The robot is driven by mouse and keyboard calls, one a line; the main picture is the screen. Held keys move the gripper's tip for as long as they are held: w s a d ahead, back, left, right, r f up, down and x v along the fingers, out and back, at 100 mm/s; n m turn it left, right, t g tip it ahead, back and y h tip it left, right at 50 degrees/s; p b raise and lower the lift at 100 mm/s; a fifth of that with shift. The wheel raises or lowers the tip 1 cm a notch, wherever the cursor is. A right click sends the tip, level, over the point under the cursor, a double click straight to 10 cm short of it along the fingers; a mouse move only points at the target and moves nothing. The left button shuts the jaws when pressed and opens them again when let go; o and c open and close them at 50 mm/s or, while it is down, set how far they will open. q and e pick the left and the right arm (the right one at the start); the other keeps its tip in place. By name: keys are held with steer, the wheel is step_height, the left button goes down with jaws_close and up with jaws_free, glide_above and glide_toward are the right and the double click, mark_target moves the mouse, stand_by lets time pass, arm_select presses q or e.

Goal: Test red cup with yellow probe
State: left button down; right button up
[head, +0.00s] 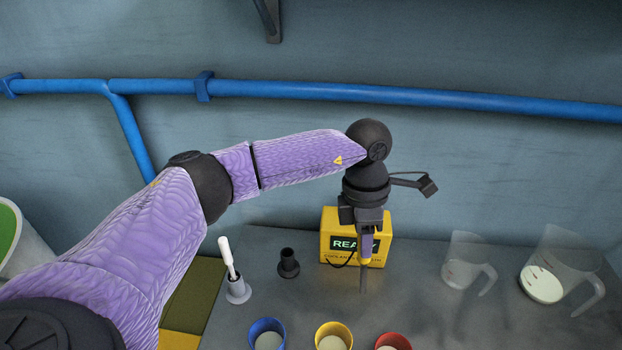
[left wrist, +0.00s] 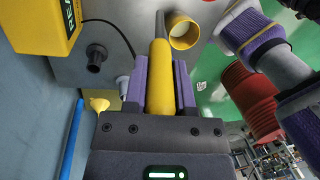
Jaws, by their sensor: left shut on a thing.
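The red cup (head: 393,342) stands at the front edge of the head view, partly cut off, with pale contents. My left gripper (head: 367,236) points down in front of the yellow tester box (head: 328,232), shut on the yellow probe (left wrist: 160,80). The probe's grey rod (head: 363,278) hangs down behind the cups, apart from the red cup and above or near the cart top; its exact height is unclear. A thin black cable runs from the box. An empty dark holder (head: 288,264) stands left of the box. My right gripper is not in view.
A yellow cup (head: 333,334) and a blue cup (head: 266,332) stand left of the red cup. A white-handled probe (head: 227,256) stands in a grey holder (head: 238,291). Two clear jugs (head: 468,262) (head: 560,264) stand at right. Blue pipes (head: 400,96) cross the wall.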

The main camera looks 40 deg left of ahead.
arm_select(q)
steer(key=s+d+r+p, duration=0.1)
steer(key=s+d+p, duration=0.25)
steer(key=d, duration=0.45)
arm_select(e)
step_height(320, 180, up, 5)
arm_select(q)
steer(key=b, duration=0.9)
glide_above(384, 337)
steer(key=shift+h, duration=0.4)
steer(key=x, duration=0.3)
steer(key=a+x, duration=0.1)
steer(key=x, duration=0.3)
steer(key=w+a+x, duration=0.1)
steer(key=x, duration=0.3)
steer(key=shift+a+f, duration=0.2)
steer(key=shift+f, duration=0.2)
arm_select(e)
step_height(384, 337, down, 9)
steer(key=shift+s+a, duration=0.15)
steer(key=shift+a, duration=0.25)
arm_select(q)
steer(key=shift+r, duration=0.1)
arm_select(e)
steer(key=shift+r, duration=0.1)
